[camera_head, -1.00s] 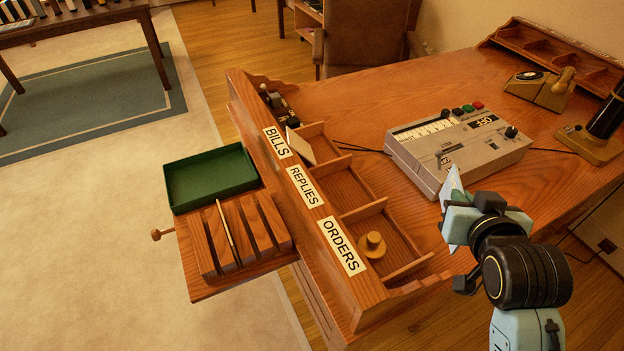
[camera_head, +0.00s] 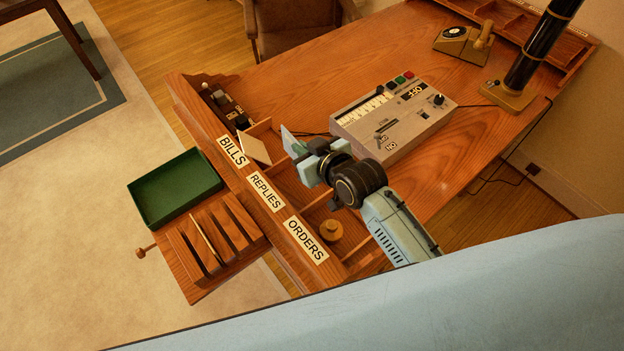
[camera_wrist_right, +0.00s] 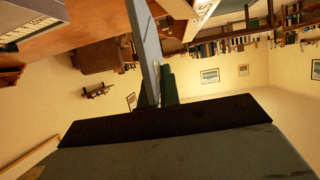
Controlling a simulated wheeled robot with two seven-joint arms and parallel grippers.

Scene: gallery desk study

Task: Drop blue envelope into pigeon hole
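My right gripper (camera_head: 314,164) is shut on the pale blue envelope (camera_head: 292,143), which sticks out past the fingertips, tilted. In the right wrist view the envelope (camera_wrist_right: 147,45) shows nearly edge-on between the fingers. The gripper and envelope appear over the row of pigeon holes, near the BILLS and REPLIES compartments; their exact height is unclear. The labels BILLS (camera_head: 232,151), REPLIES (camera_head: 265,192) and ORDERS (camera_head: 305,239) mark the row. A cream envelope (camera_head: 254,148) leans in the BILLS compartment. The gripper and arm hide part of the compartments. My left gripper is out of view.
A round wooden object (camera_head: 331,230) sits in the ORDERS compartment. A grey scale-like machine (camera_head: 393,118) stands right of the pigeon holes. A green tray (camera_head: 174,188) and a slotted wooden rack (camera_head: 214,238) lie to the left.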

